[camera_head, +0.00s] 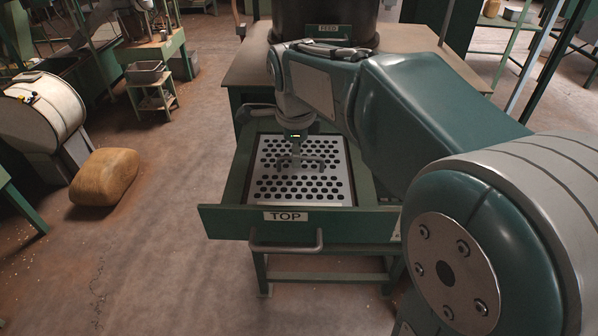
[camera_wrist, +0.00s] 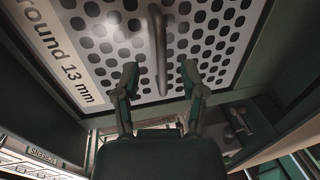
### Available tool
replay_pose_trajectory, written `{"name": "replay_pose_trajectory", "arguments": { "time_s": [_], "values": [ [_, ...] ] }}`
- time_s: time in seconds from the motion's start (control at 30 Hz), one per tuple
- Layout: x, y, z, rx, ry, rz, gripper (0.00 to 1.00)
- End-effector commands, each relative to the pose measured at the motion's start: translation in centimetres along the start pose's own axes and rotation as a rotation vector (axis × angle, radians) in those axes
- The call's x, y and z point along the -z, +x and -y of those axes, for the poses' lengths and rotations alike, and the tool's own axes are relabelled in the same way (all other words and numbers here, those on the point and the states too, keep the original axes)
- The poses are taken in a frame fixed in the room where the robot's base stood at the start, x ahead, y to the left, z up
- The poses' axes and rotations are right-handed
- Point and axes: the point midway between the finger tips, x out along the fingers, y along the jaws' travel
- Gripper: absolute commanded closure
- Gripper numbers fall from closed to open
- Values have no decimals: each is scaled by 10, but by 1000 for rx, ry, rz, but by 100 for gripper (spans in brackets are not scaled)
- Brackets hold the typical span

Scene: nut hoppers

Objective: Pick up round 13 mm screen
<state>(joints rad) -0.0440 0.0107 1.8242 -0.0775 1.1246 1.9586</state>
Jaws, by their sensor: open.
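The round 13 mm screen (camera_head: 325,176) is a light metal plate with rows of dark round holes, lying in the open green drawer marked TOP. Its printed label, "round 13 mm" (camera_wrist: 66,58), shows at the left in the wrist view. A grey bar handle (camera_wrist: 158,45) stands on the plate. My gripper (camera_wrist: 159,70) is open and empty, with one finger on each side of the handle in the wrist view. In the head view my gripper (camera_head: 297,155) hangs over the screen's middle. Whether the fingers touch the handle cannot be told.
The drawer front (camera_head: 232,222) and its side walls surround the screen. A dark hopper (camera_head: 290,20) marked FEED stands on the table behind. A tan sack-like object (camera_head: 104,177) lies on the floor at left. The floor around it is mostly clear.

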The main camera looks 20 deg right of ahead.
Motion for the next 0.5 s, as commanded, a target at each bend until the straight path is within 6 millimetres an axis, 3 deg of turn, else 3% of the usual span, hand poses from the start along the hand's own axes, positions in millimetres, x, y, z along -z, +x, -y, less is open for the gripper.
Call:
{"name": "replay_pose_trajectory", "arguments": {
  "time_s": [0.2, 0.43, 0.47, 0.5],
  "values": [
    [3, 27, 2, -1, 2, 2, 46],
    [3, 29, 2, 0, 2, 2, 46],
    [2, 29, 2, 0, 2, 2, 50],
    [1, 29, 1, 0, 1, 1, 68]
  ]
}}
